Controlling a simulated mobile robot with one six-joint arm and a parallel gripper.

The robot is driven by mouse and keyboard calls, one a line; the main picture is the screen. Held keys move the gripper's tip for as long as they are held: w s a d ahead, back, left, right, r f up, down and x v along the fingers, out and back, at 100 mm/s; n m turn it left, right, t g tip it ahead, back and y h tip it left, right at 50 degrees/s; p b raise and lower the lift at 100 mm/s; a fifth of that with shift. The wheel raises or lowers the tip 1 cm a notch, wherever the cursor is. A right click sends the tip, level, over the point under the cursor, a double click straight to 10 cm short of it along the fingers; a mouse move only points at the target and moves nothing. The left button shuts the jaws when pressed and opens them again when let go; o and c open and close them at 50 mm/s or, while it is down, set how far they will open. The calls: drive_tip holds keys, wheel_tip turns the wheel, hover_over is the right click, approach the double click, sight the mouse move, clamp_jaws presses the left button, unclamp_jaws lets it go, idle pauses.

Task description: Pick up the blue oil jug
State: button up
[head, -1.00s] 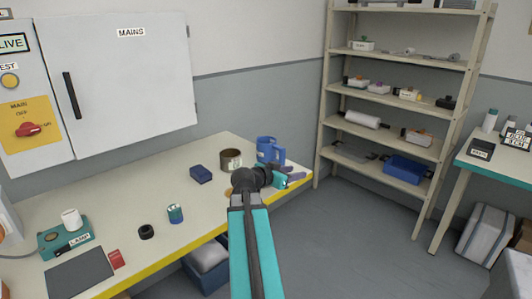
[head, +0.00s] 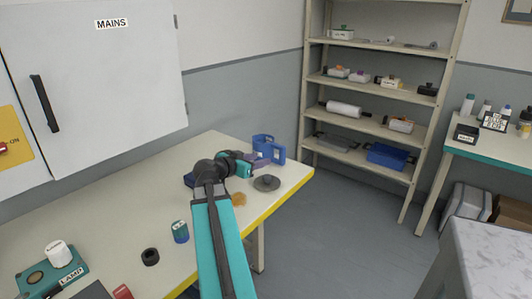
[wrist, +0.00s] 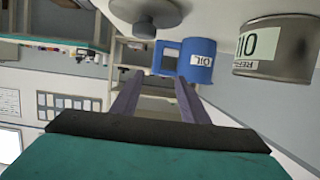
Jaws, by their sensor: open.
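In the wrist view the jug (wrist: 200,72) appears upside down with a white OIL label, just beyond the fingertips and right of centre. My gripper (head: 260,162) is open and empty, reaching towards the jug at its left side. In the wrist view my gripper (wrist: 158,88) has its two fingers spread. The right finger overlaps the jug's outline; contact cannot be told.
A grey tin labelled OIL (wrist: 275,55) stands close to the jug, hidden behind my arm in the head view. A round grey disc (head: 267,183) lies in front of the jug. A shelf rack (head: 312,90) stands behind.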

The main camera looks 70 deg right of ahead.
drive_tip(key=shift+s+d, duration=0.1)
drive_tip(key=shift+s+d+f, duration=0.1)
drive_tip(key=shift+s+d, duration=0.05)
drive_tip(key=shift+d, duration=0.3)
drive_tip(key=p, duration=0.1)
approach(281, 155)
drive_tip(key=x, duration=0.4)
drive_tip(key=shift+w, duration=0.25)
drive_tip(key=shift+d+f, duration=0.1)
drive_tip(key=shift+d, duration=0.05)
drive_tip(key=shift+s+d, duration=0.1)
drive_tip(key=shift+p+x, duration=1.15)
drive_tip(key=shift+x, duration=1.35)
drive_tip(key=shift+s, duration=0.1)
clamp_jaws()
